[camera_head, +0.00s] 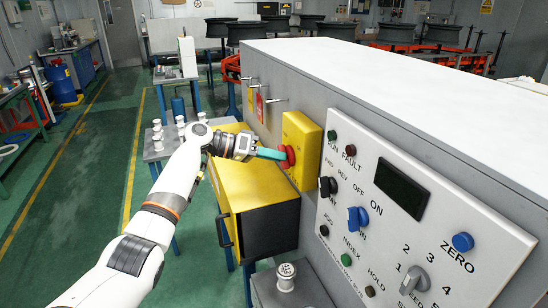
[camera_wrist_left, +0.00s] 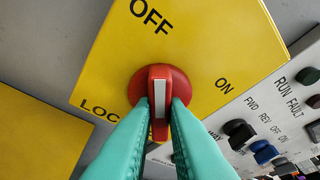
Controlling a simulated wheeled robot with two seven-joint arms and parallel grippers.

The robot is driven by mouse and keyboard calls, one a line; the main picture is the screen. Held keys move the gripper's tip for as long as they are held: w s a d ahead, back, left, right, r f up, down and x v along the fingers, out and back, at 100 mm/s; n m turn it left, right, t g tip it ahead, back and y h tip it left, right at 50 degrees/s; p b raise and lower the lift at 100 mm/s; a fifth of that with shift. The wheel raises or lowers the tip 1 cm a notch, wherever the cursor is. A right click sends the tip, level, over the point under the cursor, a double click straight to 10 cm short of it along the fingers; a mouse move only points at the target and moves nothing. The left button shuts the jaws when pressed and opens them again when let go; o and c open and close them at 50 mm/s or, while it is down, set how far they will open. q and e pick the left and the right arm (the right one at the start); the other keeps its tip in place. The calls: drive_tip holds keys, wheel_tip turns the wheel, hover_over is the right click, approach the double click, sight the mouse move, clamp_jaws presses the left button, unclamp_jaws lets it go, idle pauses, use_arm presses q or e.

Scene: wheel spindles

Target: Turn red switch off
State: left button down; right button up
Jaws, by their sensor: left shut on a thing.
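The red switch (camera_head: 290,156) is a round knob with a raised handle on a yellow box (camera_head: 300,135) on the side of the grey cabinet. In the left wrist view the switch (camera_wrist_left: 159,80) has a white stripe on its handle. The handle points up in that picture, roughly toward the OFF label; the ON label is to its right. The fingers also show in the left wrist view (camera_wrist_left: 160,125). My right gripper is not in view.
A white control panel (camera_head: 410,225) with several knobs and buttons is right of the yellow box. A yellow cabinet (camera_head: 245,170) stands below my left wrist. A white spindle (camera_head: 286,277) stands on a grey surface in front. The green floor at left is mostly clear.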

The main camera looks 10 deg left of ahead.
use_arm(q)
drive_tip(key=shift+f+n, duration=0.1)
drive_tip(key=shift+n, duration=0.3)
drive_tip(key=shift+h, duration=0.3)
drive_tip(key=c, duration=1.4)
unclamp_jaws()
drive_tip(key=shift+c, duration=0.2)
drive_tip(key=shift+a, duration=0.15)
drive_tip(key=b+v, duration=0.3)
drive_tip(key=v, duration=0.9)
drive_tip(key=shift+b, duration=0.35)
drive_tip(key=shift+w, duration=0.15)
